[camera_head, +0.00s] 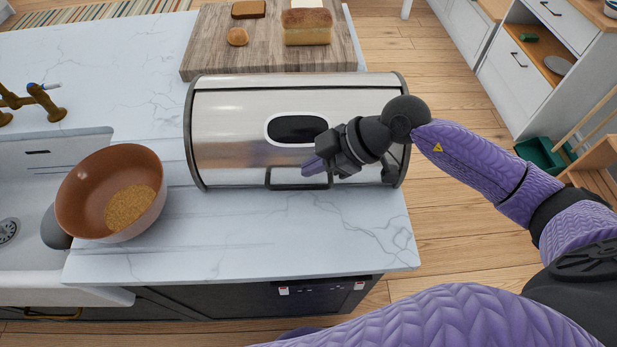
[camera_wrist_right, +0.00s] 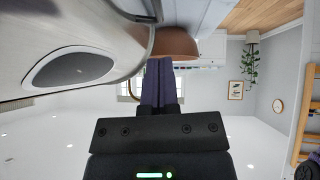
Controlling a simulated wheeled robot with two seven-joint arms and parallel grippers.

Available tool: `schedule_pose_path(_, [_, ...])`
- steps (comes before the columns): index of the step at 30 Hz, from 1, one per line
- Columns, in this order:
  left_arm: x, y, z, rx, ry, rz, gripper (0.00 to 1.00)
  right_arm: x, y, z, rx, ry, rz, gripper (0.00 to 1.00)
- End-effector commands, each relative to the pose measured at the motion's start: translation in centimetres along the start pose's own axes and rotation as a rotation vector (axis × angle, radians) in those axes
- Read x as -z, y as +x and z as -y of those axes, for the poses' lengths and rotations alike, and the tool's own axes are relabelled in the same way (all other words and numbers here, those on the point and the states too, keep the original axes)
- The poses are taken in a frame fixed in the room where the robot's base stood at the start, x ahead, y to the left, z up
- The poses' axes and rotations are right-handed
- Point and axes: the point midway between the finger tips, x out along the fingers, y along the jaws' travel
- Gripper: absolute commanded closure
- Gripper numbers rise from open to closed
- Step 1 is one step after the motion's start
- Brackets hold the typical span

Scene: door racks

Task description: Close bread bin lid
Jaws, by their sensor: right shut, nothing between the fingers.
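The bread bin (camera_head: 230,125) is a silver, rounded box with dark rims on the marble counter. Its curved lid, with an oval window (camera_head: 297,129), lies down over the front. The dark handle (camera_head: 285,185) is low at the front, close to the counter. My right gripper (camera_head: 312,167) is shut and empty in front of the lid, just above the handle. I cannot tell whether it touches. In the right wrist view its purple fingers (camera_wrist_right: 160,80) are together, with the lid and window (camera_wrist_right: 70,68) at the left. My left gripper is not in view.
A brown bowl (camera_head: 92,195) with grainy contents stands left of the bin, at the sink's (camera_head: 25,240) edge. A wooden board (camera_head: 205,45) with a loaf (camera_head: 307,30) and a bun (camera_head: 237,36) lies behind the bin. The counter in front of the bin is clear.

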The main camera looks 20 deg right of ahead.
Motion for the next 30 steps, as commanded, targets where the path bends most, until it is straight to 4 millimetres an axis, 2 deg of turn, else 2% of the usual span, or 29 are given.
schedule_pose_path(1, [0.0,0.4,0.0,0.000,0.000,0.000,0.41,0.0,1.2,0.0,0.002,0.000,-0.003,1.00])
schedule_pose_path(3, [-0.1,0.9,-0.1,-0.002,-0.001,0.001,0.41,-1.0,2.2,0.1,0.002,0.003,0.000,1.00])
schedule_pose_path(7, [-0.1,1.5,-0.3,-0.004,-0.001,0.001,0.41,-2.3,3.4,0.1,0.001,0.001,0.000,1.00])
schedule_pose_path(21, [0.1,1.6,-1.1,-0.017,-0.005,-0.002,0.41,-2.8,4.0,0.1,0.001,0.000,-0.002,1.00])
schedule_pose_path(27, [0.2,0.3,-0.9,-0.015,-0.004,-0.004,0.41,-3.8,5.0,0.8,0.003,0.003,-0.002,1.00])
schedule_pose_path(30, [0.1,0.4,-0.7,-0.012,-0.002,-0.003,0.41,-4.2,5.3,0.9,0.002,0.000,0.000,1.00])
